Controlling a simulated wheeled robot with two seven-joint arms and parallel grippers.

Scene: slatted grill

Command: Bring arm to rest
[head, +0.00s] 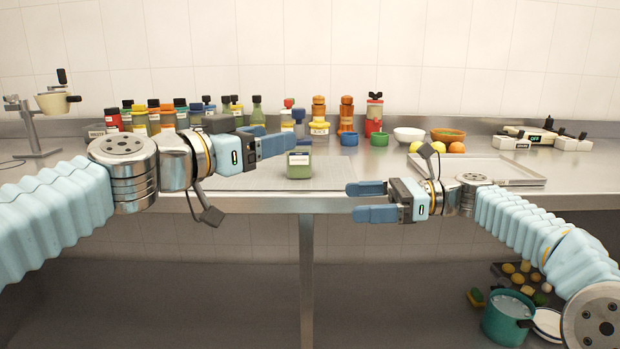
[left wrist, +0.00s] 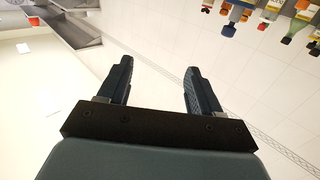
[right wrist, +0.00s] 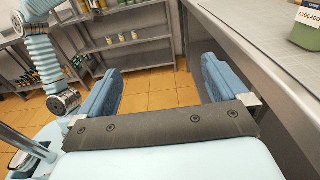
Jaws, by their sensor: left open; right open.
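My left gripper (head: 273,142) is open and empty above the front of the steel counter, to the upper left of the green container in the head view. Its two fingers stand apart with nothing between them in the left wrist view (left wrist: 158,88). My right gripper (head: 368,201) is open and empty at the counter's front edge. Its fingers also stand wide apart in the right wrist view (right wrist: 160,88). A green labelled container (head: 299,170) stands upright on a mat on the counter, between the two grippers and touched by neither.
The steel counter (head: 265,205) runs across the view. Bottles, jars and shakers line its back. A metal tray (head: 490,172), a white bowl (head: 409,134) and an orange bowl (head: 447,135) lie to the right. A green pot (head: 507,318) stands low at right. A stand (head: 35,130) is at far left.

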